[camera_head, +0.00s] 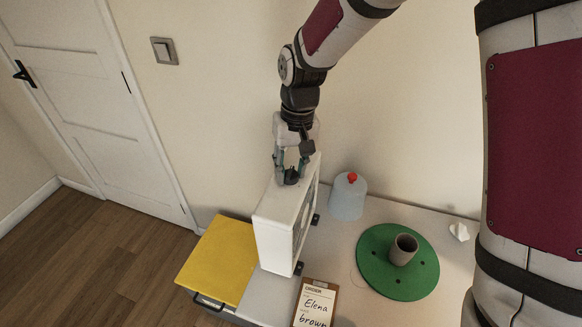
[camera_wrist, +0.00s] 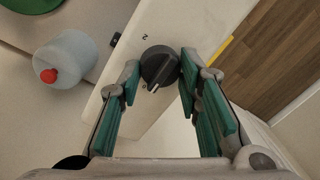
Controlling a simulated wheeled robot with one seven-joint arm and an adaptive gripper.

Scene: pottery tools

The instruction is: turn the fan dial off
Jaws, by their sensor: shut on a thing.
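The white box fan (camera_head: 275,226) stands upright on the table, its narrow top face up. Its dark round dial (camera_wrist: 158,65) sits on the white top face in the wrist view, with a light pointer mark near its lower edge and a "2" printed beyond it. My gripper (camera_head: 290,172) comes down from above onto the top of the fan. In the wrist view its teal-padded fingers (camera_wrist: 160,80) are on both sides of the dial and closed on it. The other dial markings are mostly hidden or too small to read.
A green disc (camera_head: 374,275) bears a grey-brown cup (camera_head: 403,249). A clipboard (camera_head: 316,306) lies in front, a yellow-topped box (camera_head: 218,258) is left, and a crumpled white piece (camera_head: 459,232) lies right.

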